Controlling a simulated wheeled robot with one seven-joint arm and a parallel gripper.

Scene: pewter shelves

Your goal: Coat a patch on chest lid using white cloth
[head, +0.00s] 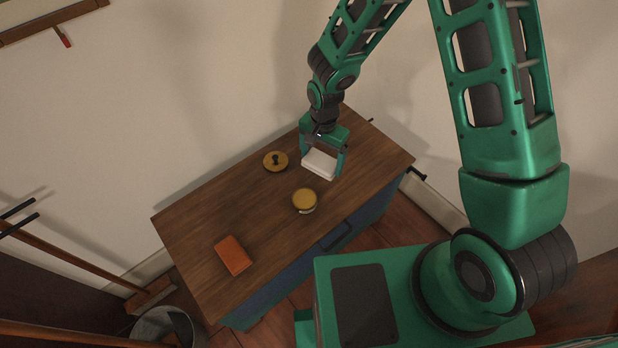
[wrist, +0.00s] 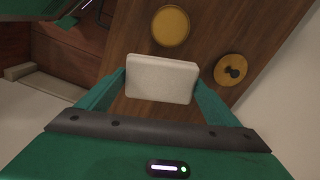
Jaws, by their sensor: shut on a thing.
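The white cloth (head: 319,164) looks like a folded white block. My gripper (head: 323,160) is shut on it, with one finger at each side. The cloth also shows between the fingers in the wrist view (wrist: 161,79). The chest (head: 345,236) has a blue body and a brown wooden lid (head: 215,220). The cloth is over the far right part of the lid; I cannot tell whether it touches the wood. No coated patch can be made out on the lid.
A round yellow tin (head: 304,200) stands on the lid in front of the cloth. A yellow disc with a dark knob (head: 275,161) lies to the left. An orange block (head: 233,255) lies near the lid's left end. A grey bucket (head: 168,325) stands on the floor.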

